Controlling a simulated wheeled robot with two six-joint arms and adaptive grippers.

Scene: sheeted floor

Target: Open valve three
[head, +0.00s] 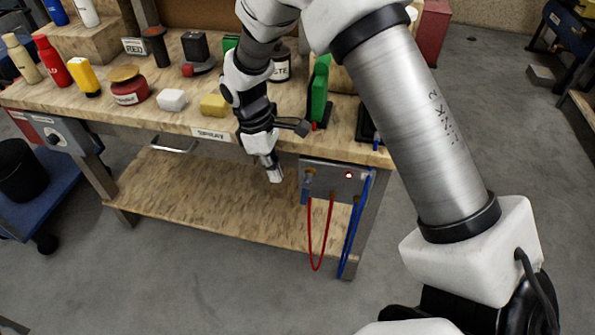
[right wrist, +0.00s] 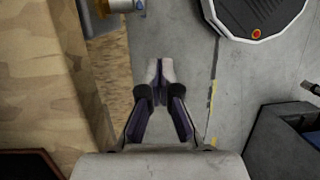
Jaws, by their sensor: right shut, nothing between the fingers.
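A grey metal panel (head: 335,174) hangs on the front of the workbench at its right end. It carries small brass fittings (head: 309,173), a red light (head: 349,175) and hanging red (head: 311,240) and blue (head: 352,235) hoses. No valve number is readable. My right gripper (head: 275,174) is shut and empty just left of the panel, apart from it, pointing down. In the right wrist view its fingertips (right wrist: 159,72) are together with nothing between them. A brass and silver fitting with a blue part (right wrist: 122,5) shows at that view's top edge. My left gripper is not in view.
The workbench top (head: 130,112) holds bottles, a yellow block (head: 213,105), a white block (head: 172,100) and several other items. A lower shelf (head: 200,195) lies beneath. A blue cart (head: 45,190) stands at left. Floor in front is clear.

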